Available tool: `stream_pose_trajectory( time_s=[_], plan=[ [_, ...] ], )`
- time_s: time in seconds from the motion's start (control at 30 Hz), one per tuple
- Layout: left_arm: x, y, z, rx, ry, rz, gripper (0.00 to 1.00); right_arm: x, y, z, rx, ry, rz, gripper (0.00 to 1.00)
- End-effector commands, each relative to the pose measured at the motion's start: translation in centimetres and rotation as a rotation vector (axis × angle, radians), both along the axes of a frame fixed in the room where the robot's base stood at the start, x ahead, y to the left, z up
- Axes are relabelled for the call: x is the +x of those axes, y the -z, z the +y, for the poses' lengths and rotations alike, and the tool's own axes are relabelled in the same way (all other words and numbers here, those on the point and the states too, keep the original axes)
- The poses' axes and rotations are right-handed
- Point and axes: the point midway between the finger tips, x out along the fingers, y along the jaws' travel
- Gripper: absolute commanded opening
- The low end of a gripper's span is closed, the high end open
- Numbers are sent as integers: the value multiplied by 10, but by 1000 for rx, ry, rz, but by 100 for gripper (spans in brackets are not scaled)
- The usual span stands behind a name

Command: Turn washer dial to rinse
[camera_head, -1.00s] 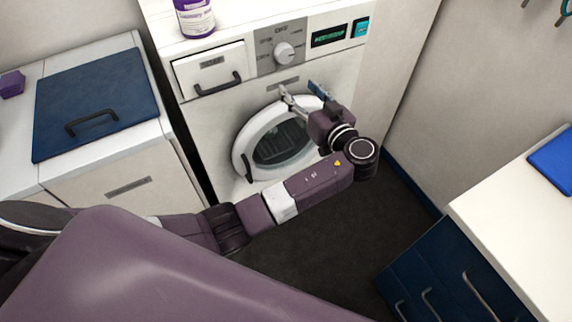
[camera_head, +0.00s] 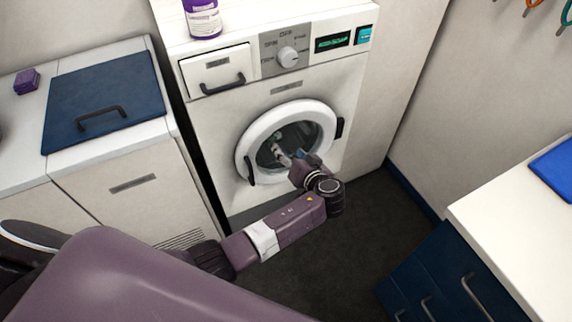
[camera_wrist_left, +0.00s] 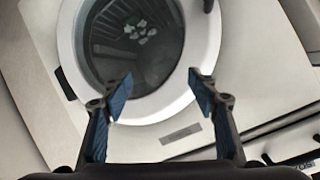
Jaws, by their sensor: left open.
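The white washer (camera_head: 225,118) stands against the back wall. Its round dial (camera_head: 288,56) sits on a grey panel with printed markings at the top; the small print around it is hard to read. The round door (camera_head: 243,160) has a white ring and dark glass, and looks shut. My left gripper (camera_head: 288,154) is in front of the lower part of the door, below the dial and apart from it. In the left wrist view the left gripper (camera_wrist_left: 161,90) is open and empty, its two blue-padded fingers spread before the door ring (camera_wrist_left: 205,40). My right gripper is not in view.
A drawer with a dark handle (camera_head: 222,86) is left of the dial, and a lit display (camera_head: 332,42) right of it. A purple-labelled bottle (camera_head: 203,20) stands on top. A cabinet with a blue lid (camera_head: 75,90) is left; a white-topped blue cabinet (camera_head: 520,222) is right.

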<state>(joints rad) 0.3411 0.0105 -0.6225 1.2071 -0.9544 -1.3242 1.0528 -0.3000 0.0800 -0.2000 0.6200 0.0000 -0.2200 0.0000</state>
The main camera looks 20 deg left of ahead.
Motion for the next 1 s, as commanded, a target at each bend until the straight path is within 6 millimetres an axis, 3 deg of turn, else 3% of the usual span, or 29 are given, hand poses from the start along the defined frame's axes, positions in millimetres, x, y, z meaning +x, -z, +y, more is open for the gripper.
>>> stream_pose_trajectory(
  time_s=[0.13, 0.37, 0.83, 1.0],
  plan=[
    [-5, 19, 1, -3, 18, 42, 54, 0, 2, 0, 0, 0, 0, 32],
    [-9, 29, 1, -8, 28, 69, 54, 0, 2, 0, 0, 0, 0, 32],
    [-9, 28, 2, 2, 34, 76, 55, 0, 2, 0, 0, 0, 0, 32],
    [-3, 13, 10, 120, 107, 155, 55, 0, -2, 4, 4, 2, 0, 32]
  ],
)
